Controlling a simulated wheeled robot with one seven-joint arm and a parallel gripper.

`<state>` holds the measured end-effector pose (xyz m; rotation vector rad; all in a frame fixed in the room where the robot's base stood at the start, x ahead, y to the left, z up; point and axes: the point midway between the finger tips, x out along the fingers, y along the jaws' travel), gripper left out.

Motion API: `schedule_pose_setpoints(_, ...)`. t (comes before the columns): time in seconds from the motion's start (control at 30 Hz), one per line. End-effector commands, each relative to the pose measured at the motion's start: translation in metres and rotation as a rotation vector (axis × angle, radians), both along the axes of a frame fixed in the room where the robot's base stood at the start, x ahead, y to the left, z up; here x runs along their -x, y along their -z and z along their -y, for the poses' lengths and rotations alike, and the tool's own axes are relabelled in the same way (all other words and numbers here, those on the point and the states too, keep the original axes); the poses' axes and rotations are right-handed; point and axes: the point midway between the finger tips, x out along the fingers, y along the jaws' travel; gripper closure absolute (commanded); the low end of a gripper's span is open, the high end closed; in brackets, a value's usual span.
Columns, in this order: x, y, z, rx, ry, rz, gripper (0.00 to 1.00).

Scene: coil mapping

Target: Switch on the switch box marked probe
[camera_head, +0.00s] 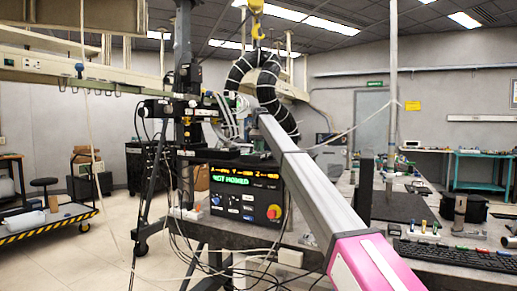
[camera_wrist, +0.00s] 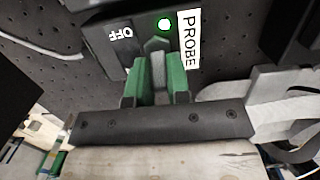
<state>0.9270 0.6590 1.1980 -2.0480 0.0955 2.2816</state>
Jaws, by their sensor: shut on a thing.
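The switch box (camera_wrist: 105,40) is at the top of the wrist view, with a white PROBE label (camera_wrist: 189,40) along its right side. A green light (camera_wrist: 164,24) glows on it, and the word OFF (camera_wrist: 121,34) appears upside down to the left. My gripper (camera_wrist: 160,68) has green finger pads, close together at the box, shut on its grey switch lever (camera_wrist: 157,44). The pads hide most of the lever, so I cannot tell its full tilt. I cannot make out the box or my gripper clearly in the head view.
A black control unit (camera_head: 240,196) reading NOT HOMED, with a red knob, stands below the rig in the head view. Thick black coils (camera_head: 268,82) hang above. Loose cables run around the bench. A keyboard (camera_head: 455,255) lies at right; a cart (camera_head: 47,222) stands at left.

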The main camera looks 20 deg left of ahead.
Motion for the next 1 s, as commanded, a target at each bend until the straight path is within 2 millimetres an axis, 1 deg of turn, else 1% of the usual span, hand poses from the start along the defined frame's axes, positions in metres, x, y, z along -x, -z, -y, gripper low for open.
schedule_pose_setpoints(0.3, -0.0004, 0.0009, -0.0006, -0.002, 0.000, -0.002, 1.00)
schedule_pose_setpoints(0.33, -0.0004, 0.0010, -0.0006, -0.002, 0.000, -0.002, 0.77)
schedule_pose_setpoints(0.4, -0.0005, 0.0008, -0.0006, -0.002, 0.000, -0.002, 0.57)
schedule_pose_setpoints(0.77, 0.0008, 0.0003, -0.0001, 0.000, 0.000, 0.013, 0.57)
schedule_pose_setpoints(0.87, 0.0034, -0.0002, 0.0004, 0.006, 0.000, 0.048, 0.57)
schedule_pose_setpoints(1.0, 0.0088, -0.0013, 0.0012, 0.017, -0.001, 0.150, 0.57)
